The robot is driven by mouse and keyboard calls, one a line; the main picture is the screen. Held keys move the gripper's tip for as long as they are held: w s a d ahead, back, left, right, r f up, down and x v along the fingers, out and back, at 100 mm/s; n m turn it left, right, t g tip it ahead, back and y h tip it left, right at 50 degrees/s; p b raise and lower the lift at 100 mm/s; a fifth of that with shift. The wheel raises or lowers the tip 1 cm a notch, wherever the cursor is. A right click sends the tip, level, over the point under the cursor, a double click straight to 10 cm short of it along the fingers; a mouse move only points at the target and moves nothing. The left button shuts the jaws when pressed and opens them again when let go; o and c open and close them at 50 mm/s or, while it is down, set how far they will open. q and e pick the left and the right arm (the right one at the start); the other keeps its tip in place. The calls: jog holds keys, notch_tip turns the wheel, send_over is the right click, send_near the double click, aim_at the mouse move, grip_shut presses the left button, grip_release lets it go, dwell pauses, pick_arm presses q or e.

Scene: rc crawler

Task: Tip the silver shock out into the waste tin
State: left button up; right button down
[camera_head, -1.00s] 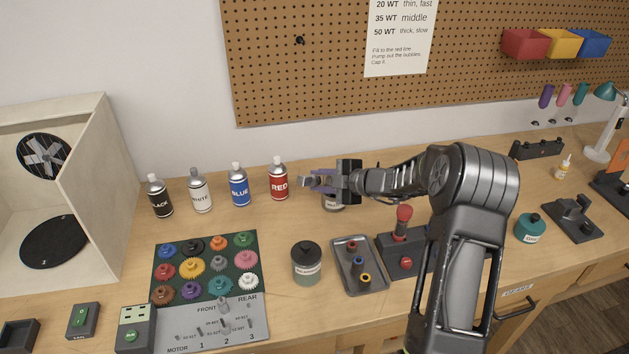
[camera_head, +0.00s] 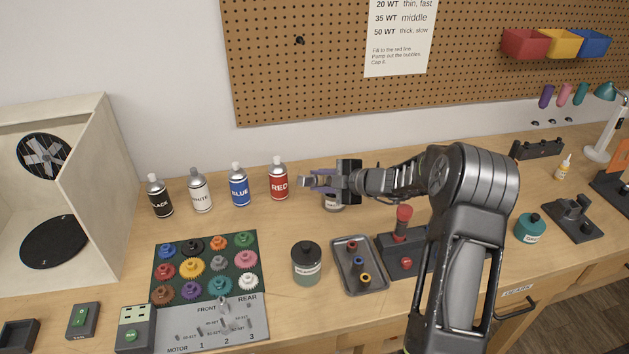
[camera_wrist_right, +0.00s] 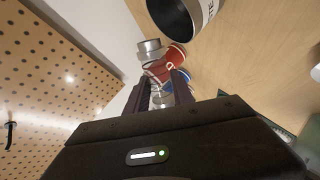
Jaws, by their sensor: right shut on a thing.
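My right gripper (camera_head: 318,182) is shut on the silver shock (camera_wrist_right: 150,48), which sticks out past the fingertips in the right wrist view. In the head view the shock is too small and too covered by the fingers to make out clearly. The waste tin (camera_head: 333,206) stands on the bench under the gripper, partly hidden by it. In the right wrist view the tin (camera_wrist_right: 178,18) shows its dark open mouth and part of its label, beside the shock's end and apart from it in the picture. My left gripper is not in view.
A dark-lidded jar (camera_head: 307,264) and a grey tray (camera_head: 345,278) lie nearer. The pegboard wall (camera_head: 300,85) rises behind.

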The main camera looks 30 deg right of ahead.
dwell(0.5)
jog(key=shift+f+n+b, duration=0.15)
jog(key=shift+n+b, duration=0.15)
jog(key=shift+b, duration=0.3)
jog(key=n+h+b, duration=0.1)
jog(key=h+b, duration=0.1)
jog(key=b, duration=0.3)
jog(key=f+n+h+b, duration=0.1)
jog(key=n+h+b, duration=0.1)
jog(key=b, duration=0.3)
jog(key=shift+s+a+n, duration=0.1)
jog(key=shift+a+n, duration=0.1)
jog(key=shift+n, duration=0.1)
jog(key=shift+r, duration=0.2)
